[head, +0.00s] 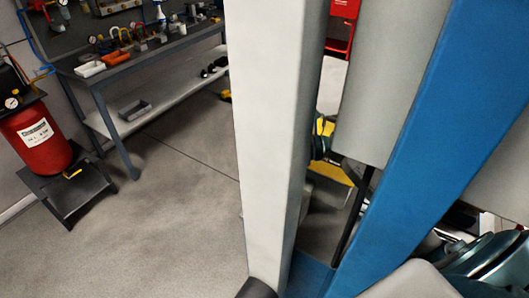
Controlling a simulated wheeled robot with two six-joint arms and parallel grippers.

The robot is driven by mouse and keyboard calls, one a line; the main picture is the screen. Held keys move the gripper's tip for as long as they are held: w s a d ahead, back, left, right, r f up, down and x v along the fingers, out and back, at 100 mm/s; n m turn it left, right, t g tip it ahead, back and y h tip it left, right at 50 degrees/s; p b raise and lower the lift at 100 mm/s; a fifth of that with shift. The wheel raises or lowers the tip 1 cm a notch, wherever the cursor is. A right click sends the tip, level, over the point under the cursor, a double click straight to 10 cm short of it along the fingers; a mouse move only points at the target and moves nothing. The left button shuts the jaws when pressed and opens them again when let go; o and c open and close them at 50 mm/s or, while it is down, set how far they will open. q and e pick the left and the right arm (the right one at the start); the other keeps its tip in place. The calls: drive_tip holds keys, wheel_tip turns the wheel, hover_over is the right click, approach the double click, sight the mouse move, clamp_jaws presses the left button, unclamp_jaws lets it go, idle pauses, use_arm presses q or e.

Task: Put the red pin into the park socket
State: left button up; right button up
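I cannot make out the red pin or the park socket in the head view. Neither of my grippers shows in this view. A pale upright post and a slanted blue beam fill the middle and right and hide much of what lies behind them.
A workbench (139,57) with tools and small trays stands at the back left. A red tank (38,138) sits on a dark stand (75,186) at the left. The blue beam (437,135) and pale post (272,130) block the right. The grey floor (160,235) at lower left is clear.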

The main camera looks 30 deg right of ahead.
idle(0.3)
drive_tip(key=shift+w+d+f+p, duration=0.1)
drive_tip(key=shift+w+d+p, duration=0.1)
drive_tip(key=shift+p, duration=0.15)
idle(0.5)
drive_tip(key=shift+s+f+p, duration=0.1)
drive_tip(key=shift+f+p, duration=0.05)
drive_tip(key=shift+p, duration=0.25)
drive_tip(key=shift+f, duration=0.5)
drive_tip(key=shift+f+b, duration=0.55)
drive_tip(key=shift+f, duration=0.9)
